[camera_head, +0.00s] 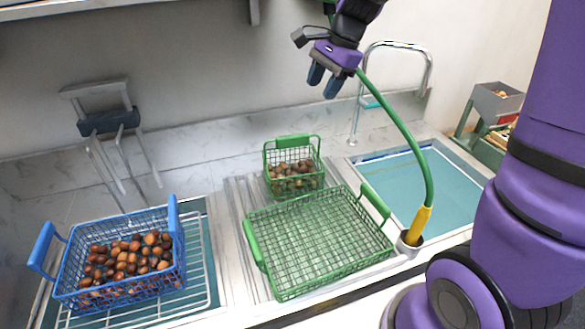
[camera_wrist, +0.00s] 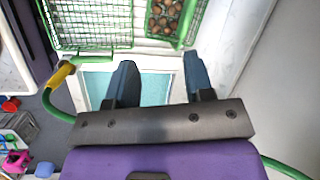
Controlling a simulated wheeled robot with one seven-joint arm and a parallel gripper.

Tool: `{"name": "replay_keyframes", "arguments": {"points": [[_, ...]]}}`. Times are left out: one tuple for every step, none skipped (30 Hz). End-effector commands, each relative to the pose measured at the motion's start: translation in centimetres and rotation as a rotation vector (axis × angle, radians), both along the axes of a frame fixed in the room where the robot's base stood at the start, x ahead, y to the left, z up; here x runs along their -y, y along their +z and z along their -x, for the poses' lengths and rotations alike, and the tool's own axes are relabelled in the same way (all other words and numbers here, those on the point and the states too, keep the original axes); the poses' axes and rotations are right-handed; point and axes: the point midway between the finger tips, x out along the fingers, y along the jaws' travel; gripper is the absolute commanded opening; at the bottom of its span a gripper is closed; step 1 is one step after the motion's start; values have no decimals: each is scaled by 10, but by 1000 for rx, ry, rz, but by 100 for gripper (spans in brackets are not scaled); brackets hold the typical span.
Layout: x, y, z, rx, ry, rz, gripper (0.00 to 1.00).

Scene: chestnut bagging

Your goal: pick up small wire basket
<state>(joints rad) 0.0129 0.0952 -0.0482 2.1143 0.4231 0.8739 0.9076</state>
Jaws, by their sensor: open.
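The small wire basket (camera_head: 293,182) is green, with an upright green handle at its back, and holds several chestnuts. It stands at the back of the counter, behind a larger, empty green wire basket (camera_head: 318,237). My gripper (camera_head: 324,84) is open and empty, raised above the counter, up and to the right of the small basket in the head view. In the wrist view, the small basket (camera_wrist: 188,38) is at the top, beyond the fingertips (camera_wrist: 160,75), and its far part is cut off. The fingers are apart from it.
A blue wire basket (camera_head: 67,262) of chestnuts stands on a rack at the left. A yellow-handled green hose (camera_head: 418,225) arches at the right beside the sink (camera_head: 398,187). A tap (camera_head: 353,138) rises behind it. Grey bins (camera_head: 497,102) stand at the far right.

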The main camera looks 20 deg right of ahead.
Motion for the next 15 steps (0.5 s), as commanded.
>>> {"name": "replay_keyframes", "arguments": {"points": [[0, -12, -12, -33, -48, -16, 48], [0, -19, -18, -51, -79, -26, 48], [0, -27, -27, -73, -120, -39, 48], [-1, -34, -33, -91, -150, -48, 48], [-1, -40, -38, -107, -179, -57, 48], [-1, -48, -45, -128, -215, -68, 48], [-1, -54, -50, -143, -242, -74, 48], [-1, -59, -55, -157, -266, -82, 48], [-1, -66, -60, -173, -295, -89, 48], [-1, -71, -63, -185, -315, -94, 48], [-1, -74, -66, -195, -331, -98, 48], [-1, -79, -69, -206, -353, -103, 48], [-2, -81, -72, -212, -364, -107, 48], [-2, -83, -73, -217, -373, -109, 48], [-2, -86, -75, -223, -383, -111, 48]]}}
